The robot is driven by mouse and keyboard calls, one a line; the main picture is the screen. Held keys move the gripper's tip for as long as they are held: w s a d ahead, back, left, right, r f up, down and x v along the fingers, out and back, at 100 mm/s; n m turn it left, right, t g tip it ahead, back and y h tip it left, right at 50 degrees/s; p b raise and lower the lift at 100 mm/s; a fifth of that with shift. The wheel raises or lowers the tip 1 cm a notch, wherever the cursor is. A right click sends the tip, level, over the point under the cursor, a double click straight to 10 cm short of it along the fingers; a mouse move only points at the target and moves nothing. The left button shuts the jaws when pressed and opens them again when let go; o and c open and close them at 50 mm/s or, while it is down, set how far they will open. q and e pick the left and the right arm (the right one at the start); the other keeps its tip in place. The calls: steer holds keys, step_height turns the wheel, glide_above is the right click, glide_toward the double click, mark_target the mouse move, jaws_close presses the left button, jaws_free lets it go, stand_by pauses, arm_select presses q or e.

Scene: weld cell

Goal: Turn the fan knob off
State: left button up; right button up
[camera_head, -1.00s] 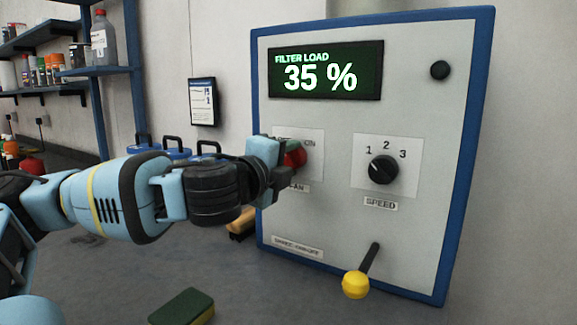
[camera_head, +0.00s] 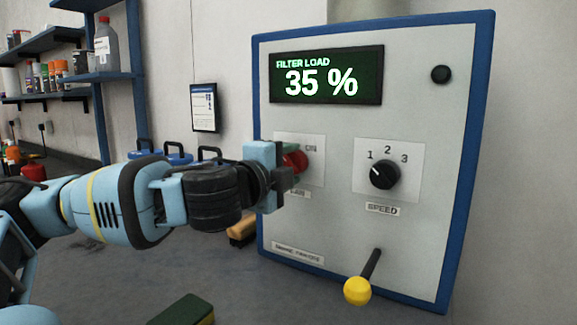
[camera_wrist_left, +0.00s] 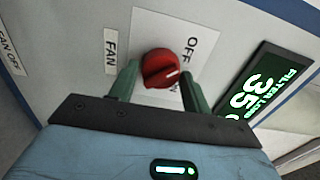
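The fan knob (camera_head: 295,160) is a red round knob on the left of the control panel; it also shows in the left wrist view (camera_wrist_left: 160,68). My left gripper (camera_head: 286,166) is at the knob, its two green fingers (camera_wrist_left: 160,74) on opposite sides of it with no clear gap, so it looks shut on the knob. The FAN label (camera_wrist_left: 111,52) lies beside the knob. My right gripper is not in view.
The panel (camera_head: 330,215) also has a black speed knob (camera_head: 384,174), a yellow-tipped lever (camera_head: 358,290) and a display (camera_head: 327,75) reading 35 %. A green sponge (camera_head: 184,310) lies in front, and a brush (camera_head: 242,231) lies near the panel's left edge.

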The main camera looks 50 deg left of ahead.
mark_target(290, 164)
arm_select(q)
steer(key=shift+o, duration=1.4)
steer(key=shift+v, duration=2.3)
steer(key=b+v, duration=0.3)
steer(key=b, duration=0.5)
steer(key=shift+s, duration=0.1)
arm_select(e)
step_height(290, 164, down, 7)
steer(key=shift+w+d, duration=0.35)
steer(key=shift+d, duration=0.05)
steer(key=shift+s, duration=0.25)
